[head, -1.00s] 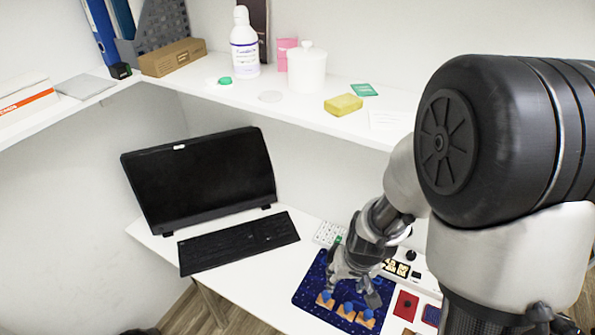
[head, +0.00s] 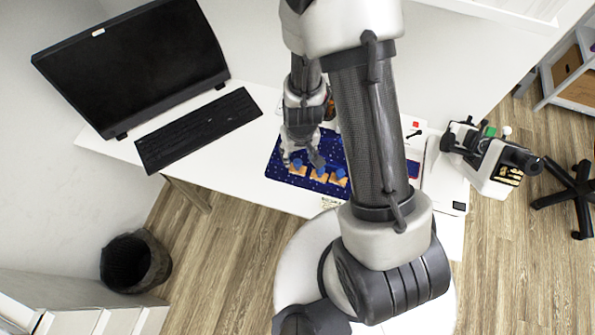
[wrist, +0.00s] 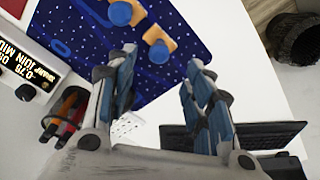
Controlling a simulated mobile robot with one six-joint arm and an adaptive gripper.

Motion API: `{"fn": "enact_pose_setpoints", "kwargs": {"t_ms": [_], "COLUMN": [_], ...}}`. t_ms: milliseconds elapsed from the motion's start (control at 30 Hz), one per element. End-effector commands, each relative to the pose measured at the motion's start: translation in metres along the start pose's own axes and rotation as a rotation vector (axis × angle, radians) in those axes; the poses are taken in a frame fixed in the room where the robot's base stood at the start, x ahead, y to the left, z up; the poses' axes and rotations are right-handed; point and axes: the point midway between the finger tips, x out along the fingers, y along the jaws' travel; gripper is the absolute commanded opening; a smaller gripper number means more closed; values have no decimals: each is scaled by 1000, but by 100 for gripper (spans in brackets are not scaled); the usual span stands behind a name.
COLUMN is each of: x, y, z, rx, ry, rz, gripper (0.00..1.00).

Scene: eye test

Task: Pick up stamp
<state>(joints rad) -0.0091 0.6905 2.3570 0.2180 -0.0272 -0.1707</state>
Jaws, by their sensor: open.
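Three stamps with wooden bases and blue knobs stand in a row near the front edge of a dark blue starry mat (head: 336,152) on the white desk. In the head view they are the left stamp (head: 297,167), the middle stamp (head: 319,173) and the right stamp (head: 339,178). My gripper (head: 303,160) hangs over the mat, close to the stamps. In the wrist view my gripper (wrist: 160,75) has its fingers apart with nothing between them. Two stamps show at the top there, one stamp (wrist: 122,12) and another (wrist: 158,43), beyond the fingertips.
A monitor (head: 135,62) and black keyboard (head: 198,130) occupy the desk's left. A white and black instrument (head: 490,160) stands at the right end. A pen holder (wrist: 60,118) and a lettered box (wrist: 28,68) are near my gripper. A bin (head: 135,262) stands on the floor.

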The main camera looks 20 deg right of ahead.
Motion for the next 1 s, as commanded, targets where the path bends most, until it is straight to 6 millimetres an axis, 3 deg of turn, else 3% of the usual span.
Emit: {"fn": "enact_pose_setpoints", "kwargs": {"t_ms": [33, 133, 467, 733, 1000], "x": [16, 31, 50, 88, 90], "y": [0, 0, 1, 2, 1], "z": [1, 1, 1, 3, 2], "rx": [0, 1, 1, 1, 1], "ry": [-1, 0, 0, -3, 0], "rz": [0, 0, 0, 0, 0], "gripper": [47, 47, 47, 47, 47]}}
